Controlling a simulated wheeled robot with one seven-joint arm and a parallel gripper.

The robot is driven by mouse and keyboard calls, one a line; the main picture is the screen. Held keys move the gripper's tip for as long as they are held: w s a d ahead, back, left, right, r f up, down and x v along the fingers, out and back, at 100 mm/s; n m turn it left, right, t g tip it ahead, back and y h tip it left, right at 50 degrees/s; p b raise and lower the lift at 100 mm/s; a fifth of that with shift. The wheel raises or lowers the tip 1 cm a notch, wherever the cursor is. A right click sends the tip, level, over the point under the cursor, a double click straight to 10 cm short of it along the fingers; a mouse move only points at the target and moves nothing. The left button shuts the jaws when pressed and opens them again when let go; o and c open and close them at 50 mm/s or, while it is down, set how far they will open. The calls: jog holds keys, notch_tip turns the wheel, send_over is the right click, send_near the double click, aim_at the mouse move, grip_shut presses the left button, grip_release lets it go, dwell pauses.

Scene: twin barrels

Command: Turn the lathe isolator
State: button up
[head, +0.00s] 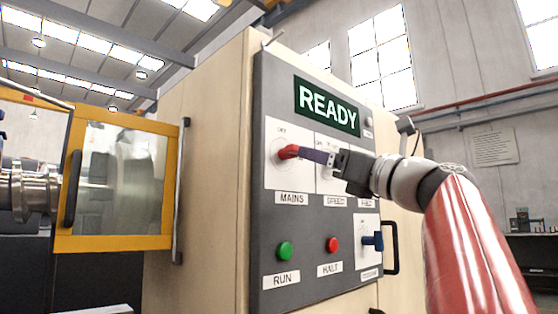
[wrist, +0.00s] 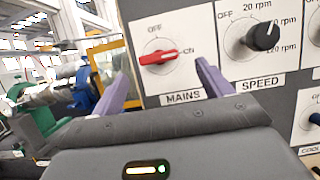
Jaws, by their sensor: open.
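The isolator is the red MAINS switch (wrist: 158,57) on its white plate (wrist: 150,85). In the wrist view its handle lies nearly level, with its right end at the ON mark and OFF above. It also shows in the head view, where the red handle (head: 288,152) sits at the panel's upper left. My gripper (wrist: 165,76) is open, with one purple finger on each side below the handle in the picture. In the head view my gripper (head: 307,154) is close in front of the switch; I cannot tell whether it touches.
The display (head: 327,106) reads READY in lit letters. A black SPEED knob (wrist: 264,37) is right of MAINS. A green RUN button (head: 285,251), a red HALT button (head: 332,245) and a blue knob (head: 373,240) sit lower. A yellow-framed guard (head: 113,243) stands left.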

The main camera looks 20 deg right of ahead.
aim_at(293, 152)
jog(key=p+x, duration=0.2)
jog(key=x, duration=0.5)
jog(key=shift+w+a+r, duration=0.15)
jog(key=shift+a+r, duration=0.05)
jog(key=shift+r, duration=0.05)
jog(key=c, duration=1)
